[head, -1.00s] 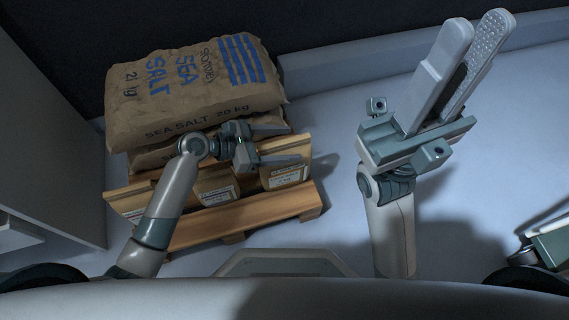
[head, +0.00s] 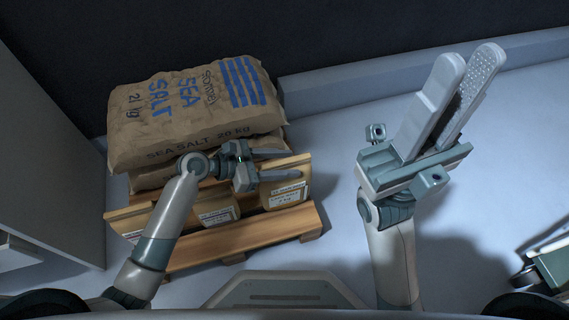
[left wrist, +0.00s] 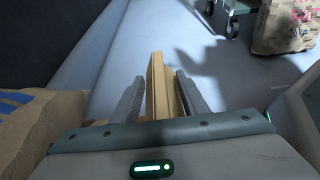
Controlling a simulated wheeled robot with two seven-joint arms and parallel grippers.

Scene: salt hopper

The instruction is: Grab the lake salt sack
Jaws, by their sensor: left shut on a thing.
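A big brown paper sack (head: 190,115) printed SEA SALT in blue lies on top of another sack (head: 150,180) on a wooden pallet (head: 245,240). My right gripper (head: 468,75) is open and empty, over bare floor.
Another printed brown sack (left wrist: 285,25) shows at the top right of the left wrist view, beside a wheeled frame (left wrist: 225,18). A grey panel (head: 50,150) stands left of the pallet. A low ledge runs along the back wall.

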